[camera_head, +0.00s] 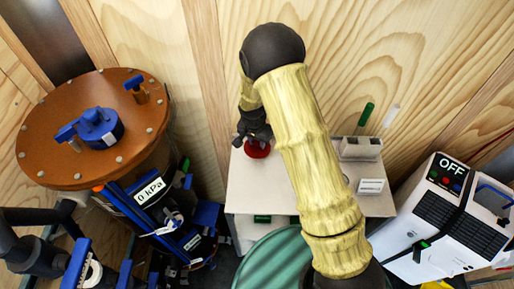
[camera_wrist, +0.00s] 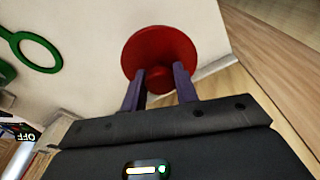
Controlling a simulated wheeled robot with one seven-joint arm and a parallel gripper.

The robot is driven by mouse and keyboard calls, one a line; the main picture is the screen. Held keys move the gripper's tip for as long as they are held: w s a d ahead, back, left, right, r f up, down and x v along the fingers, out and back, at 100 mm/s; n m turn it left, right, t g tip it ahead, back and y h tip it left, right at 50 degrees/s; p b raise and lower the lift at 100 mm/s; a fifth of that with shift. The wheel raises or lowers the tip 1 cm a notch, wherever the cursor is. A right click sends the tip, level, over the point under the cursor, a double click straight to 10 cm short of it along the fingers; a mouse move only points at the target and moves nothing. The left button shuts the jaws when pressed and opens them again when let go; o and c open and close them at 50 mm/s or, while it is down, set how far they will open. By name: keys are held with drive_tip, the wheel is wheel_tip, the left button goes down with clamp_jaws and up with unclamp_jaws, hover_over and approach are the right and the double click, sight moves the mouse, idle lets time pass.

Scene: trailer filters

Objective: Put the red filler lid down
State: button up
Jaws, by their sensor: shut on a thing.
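The red filler lid (camera_head: 257,150) is a round red disc at the left back of the white shelf top (camera_head: 245,195). In the wrist view the lid (camera_wrist: 160,50) shows as a red disc with a knob, low over or on the white surface (camera_wrist: 95,50); I cannot tell whether it touches. My gripper (camera_wrist: 160,82) is shut on the lid's knob, with one dark finger on each side. In the head view my gripper (camera_head: 253,132) is just above the lid, partly hidden by my arm.
A grey holder (camera_head: 360,148) with a green-handled tool stands at the shelf's back right. A brown-topped tank (camera_head: 60,150) with a 0 kPa gauge is at left. A white box marked OFF (camera_head: 440,215) is at right. A green ring (camera_wrist: 36,50) lies on the surface in the wrist view.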

sight(257, 148)
drive_tip(key=shift+f, duration=0.15)
drive_tip(key=shift+f+p, duration=0.35)
drive_tip(key=shift+f, duration=1.65)
drive_tip(key=shift+f, duration=0.1)
drive_tip(key=o, duration=1)
drive_tip(key=r, duration=0.4)
drive_tip(key=s+r+b, duration=0.1)
drive_tip(key=r, duration=0.3)
drive_tip(key=r+b, duration=0.1)
drive_tip(key=r, duration=0.3)
drive_tip(key=shift+s+a, duration=0.3)
drive_tip(key=shift+a, duration=0.1)
